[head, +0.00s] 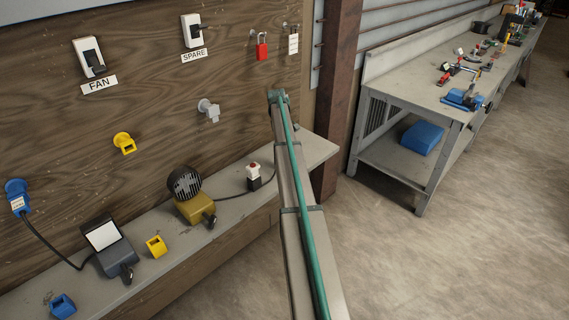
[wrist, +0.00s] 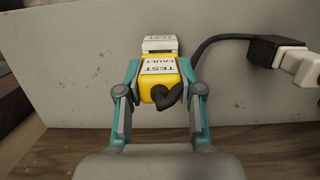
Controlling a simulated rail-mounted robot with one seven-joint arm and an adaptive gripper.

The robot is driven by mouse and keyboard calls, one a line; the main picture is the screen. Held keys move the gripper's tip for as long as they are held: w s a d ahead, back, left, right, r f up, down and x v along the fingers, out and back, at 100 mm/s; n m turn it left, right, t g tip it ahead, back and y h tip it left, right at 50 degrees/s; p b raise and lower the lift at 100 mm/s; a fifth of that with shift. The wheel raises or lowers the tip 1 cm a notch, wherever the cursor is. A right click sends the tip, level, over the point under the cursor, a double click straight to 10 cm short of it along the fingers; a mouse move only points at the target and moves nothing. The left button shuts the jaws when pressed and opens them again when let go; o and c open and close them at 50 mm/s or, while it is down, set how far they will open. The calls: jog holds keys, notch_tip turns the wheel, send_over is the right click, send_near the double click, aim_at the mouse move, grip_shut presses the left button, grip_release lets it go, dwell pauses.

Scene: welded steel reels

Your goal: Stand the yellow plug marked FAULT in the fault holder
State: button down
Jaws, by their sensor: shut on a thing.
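In the wrist view my gripper (wrist: 160,70) is shut on a yellow plug (wrist: 147,88). A finger presses each side. The plug bears a white label reading TEST FAULT, upside down in this view, and a black curved cable end faces the camera. My gripper and the held plug are hidden in the head view. A yellow wall fitting (head: 124,143) and a small yellow block (head: 157,246) on the shelf show there. I cannot identify the fault holder with certainty.
The shelf (head: 230,208) carries a fan unit (head: 190,195), a dark box (head: 105,245), a blue block (head: 62,305) and a red-topped device (head: 254,175). A grey fitting (head: 209,110) is on the wall. A black cable (wrist: 215,39) runs beside the held plug.

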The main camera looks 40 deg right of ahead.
jog(key=shift+f+b, duration=0.3)
jog(key=shift+f, duration=1)
dwell(1.3)
jog(key=c, duration=0.7)
grip_release()
jog(key=shift+o, duration=0.2)
jog(key=shift+r, duration=0.1)
jog(key=shift+r+p, duration=1.85)
jog(key=shift+r, duration=2.6)
